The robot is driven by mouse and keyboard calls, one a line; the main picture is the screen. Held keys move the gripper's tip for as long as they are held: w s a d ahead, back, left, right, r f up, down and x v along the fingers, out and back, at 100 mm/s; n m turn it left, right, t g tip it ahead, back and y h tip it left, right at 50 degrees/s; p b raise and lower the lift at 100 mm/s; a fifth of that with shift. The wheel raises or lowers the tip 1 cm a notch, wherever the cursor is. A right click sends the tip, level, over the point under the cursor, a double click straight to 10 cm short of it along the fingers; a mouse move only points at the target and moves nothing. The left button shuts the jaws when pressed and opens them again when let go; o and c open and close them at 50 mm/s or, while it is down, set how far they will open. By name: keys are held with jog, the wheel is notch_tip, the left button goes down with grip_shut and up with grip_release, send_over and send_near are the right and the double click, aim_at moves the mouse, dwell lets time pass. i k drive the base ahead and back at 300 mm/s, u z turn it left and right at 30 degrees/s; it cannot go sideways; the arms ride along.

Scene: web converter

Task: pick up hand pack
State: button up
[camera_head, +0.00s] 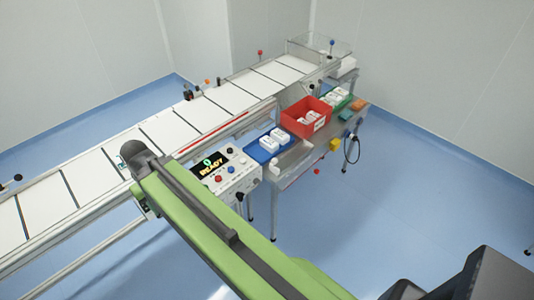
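Small white packs lie in several places, and I cannot tell which one is the hand pack. Two white packs (269,143) lie on a blue tray (255,154) near the control panel. More white packs (309,118) are in a red bin (321,105). My green arm crosses the foreground and ends in a dark rounded joint left of the panel. My gripper's fingers cannot be made out.
A long white conveyor (175,132) with dark cross lines runs diagonally behind the side table. A control panel (224,172) shows "READY". An orange block (359,104) and a yellow item (335,144) are near the bin. The blue floor (420,190) at right is clear.

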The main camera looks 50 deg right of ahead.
aim_at(269, 145)
jog(key=z, duration=0.15)
jog(key=i, duration=0.95)
jog(key=u, duration=0.05)
